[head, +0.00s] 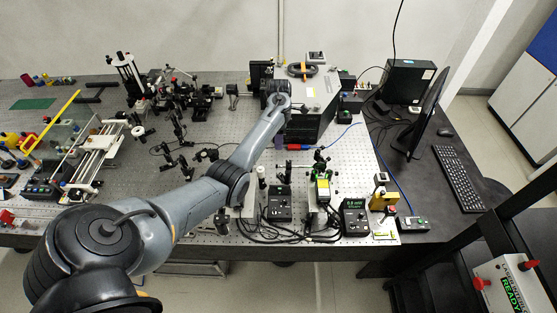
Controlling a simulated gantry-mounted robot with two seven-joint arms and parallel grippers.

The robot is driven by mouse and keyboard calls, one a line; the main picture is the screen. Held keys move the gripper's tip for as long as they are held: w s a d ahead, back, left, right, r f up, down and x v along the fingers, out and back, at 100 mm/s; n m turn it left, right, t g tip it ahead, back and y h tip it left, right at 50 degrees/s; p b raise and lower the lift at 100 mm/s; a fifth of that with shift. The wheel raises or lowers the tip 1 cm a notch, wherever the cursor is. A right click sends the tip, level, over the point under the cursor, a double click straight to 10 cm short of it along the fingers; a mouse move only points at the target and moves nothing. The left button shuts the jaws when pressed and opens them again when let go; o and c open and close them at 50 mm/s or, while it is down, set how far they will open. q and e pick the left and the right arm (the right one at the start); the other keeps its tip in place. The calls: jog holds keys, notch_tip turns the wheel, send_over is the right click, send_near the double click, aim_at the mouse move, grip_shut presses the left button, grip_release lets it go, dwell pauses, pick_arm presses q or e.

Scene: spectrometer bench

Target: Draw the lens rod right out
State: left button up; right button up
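My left arm reaches in from the lower left across the bench, and its hand, with the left gripper (270,88), is at the left front edge of the large grey instrument box (316,100). The wrist covers the fingertips, so I cannot see whether they are open or shut, or whether they hold anything. I cannot pick out the lens rod for certain; it may be hidden behind the hand. A small dark round mount on a post (232,90) stands just left of the hand, apart from it. My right gripper is not in view.
The perforated optical bench (335,165) carries several dark optic mounts left of my arm. Control boxes (279,204) and cables crowd its front. A monitor (425,115) and keyboard (459,178) stand at the right. Some bench surface right of my forearm is clear.

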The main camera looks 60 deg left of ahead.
pick_arm(q)
jog(key=f, duration=0.3)
jog(key=d+f, duration=0.1)
jog(key=f, duration=0.3)
jog(key=s+f, duration=0.1)
jog(key=f, duration=0.2)
jog(key=shift+d+f+p, duration=0.25)
jog(key=shift+d+p, duration=0.15)
grip_shut()
